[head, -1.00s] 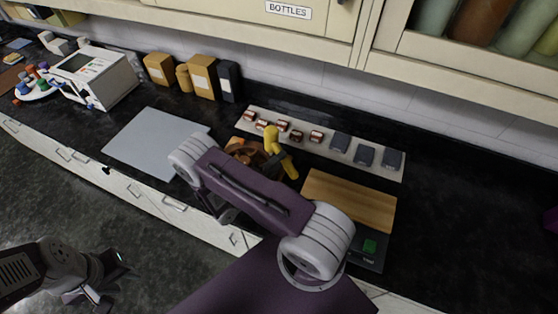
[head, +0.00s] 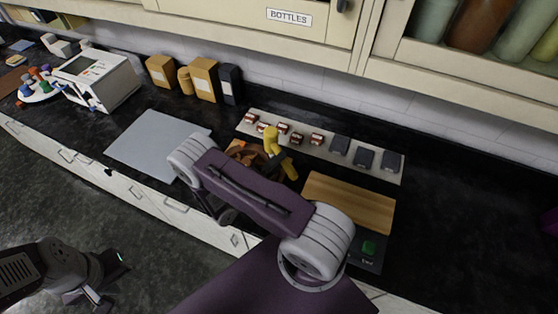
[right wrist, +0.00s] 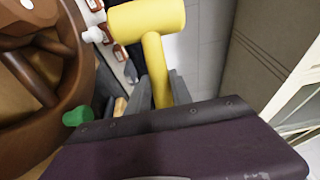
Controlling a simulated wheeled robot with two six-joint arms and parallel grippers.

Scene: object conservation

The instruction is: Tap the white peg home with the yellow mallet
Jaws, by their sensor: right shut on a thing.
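The yellow mallet (head: 271,141) is in my right gripper, which is mostly hidden behind my purple arm in the head view. In the right wrist view my right gripper (right wrist: 160,92) is shut on the handle of the mallet (right wrist: 146,17), with the mallet head beyond the fingers. A brown wooden wheel (right wrist: 82,45) with spokes fills the left of that view. A white peg (right wrist: 94,35) sticks out at its rim, left of the mallet head and apart from it. A green peg (right wrist: 77,116) is lower down. My left gripper (head: 107,281) hangs open and empty, low at the left.
The wheel (head: 243,148) is partly hidden by my arm. A pale strip (head: 335,158) with small brown items and dark blocks lies behind. A wooden board (head: 350,200) is right of it, a grey mat (head: 157,143) left.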

